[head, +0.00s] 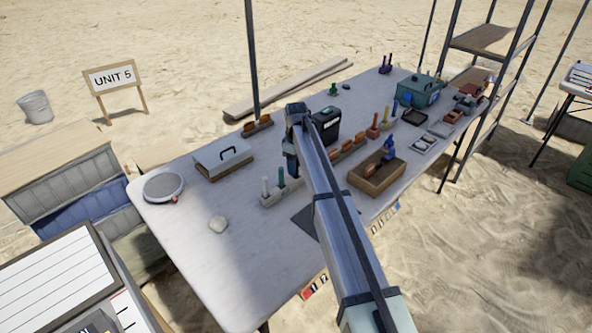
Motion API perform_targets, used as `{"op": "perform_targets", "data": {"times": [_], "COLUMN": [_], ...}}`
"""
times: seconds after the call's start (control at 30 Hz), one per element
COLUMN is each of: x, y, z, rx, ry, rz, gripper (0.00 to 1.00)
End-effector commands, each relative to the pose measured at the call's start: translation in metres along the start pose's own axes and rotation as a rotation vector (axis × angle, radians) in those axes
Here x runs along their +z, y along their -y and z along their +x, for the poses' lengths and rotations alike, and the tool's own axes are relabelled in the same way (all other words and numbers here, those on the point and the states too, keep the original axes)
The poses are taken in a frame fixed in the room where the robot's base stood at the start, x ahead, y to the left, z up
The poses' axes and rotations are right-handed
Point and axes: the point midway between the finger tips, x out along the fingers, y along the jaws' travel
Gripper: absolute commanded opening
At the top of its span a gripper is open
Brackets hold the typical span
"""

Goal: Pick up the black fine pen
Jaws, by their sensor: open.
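I cannot make out a black fine pen for certain. A light grey holder block (270,200) stands near the middle of the table, with a white upright pen-like item (265,187) and a dark green one (281,179) in it. My gripper (292,172) points down at the right part of this block, open, with nothing visibly held. My arm and gripper hide part of the block and whatever stands behind them. I cannot tell the gripper's height above the block.
A wooden box (366,183) with tools and a row of brushes (348,149) lie right of my arm. A black case (327,124) stands behind it. A lidded box (223,161), round sieve (164,188) and pale stone (218,224) are at left. The table's front left is clear.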

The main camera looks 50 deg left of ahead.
Motion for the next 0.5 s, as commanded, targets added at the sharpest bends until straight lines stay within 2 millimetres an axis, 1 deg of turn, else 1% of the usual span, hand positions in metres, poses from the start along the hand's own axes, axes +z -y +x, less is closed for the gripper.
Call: {"op": "perform_targets", "data": {"times": [0.03,0.13,0.2,0.37,0.4,0.5], "x": [0.0,0.0,0.0,0.0,0.0,0.0], "y": [0.0,0.0,0.0,0.0,0.0,0.0], "z": [0.007,0.017,0.02,0.02,0.02,0.02], "rx": [-0.001,0.0,0.0,0.001,0.001,0.001], "ry": [0.001,0.0,0.0,-0.001,-0.001,0.0], "rz": [0.0,0.0,0.0,0.0,0.0,0.0], "gripper": [0.49,0.49,0.49,0.49,0.48,0.39]}}
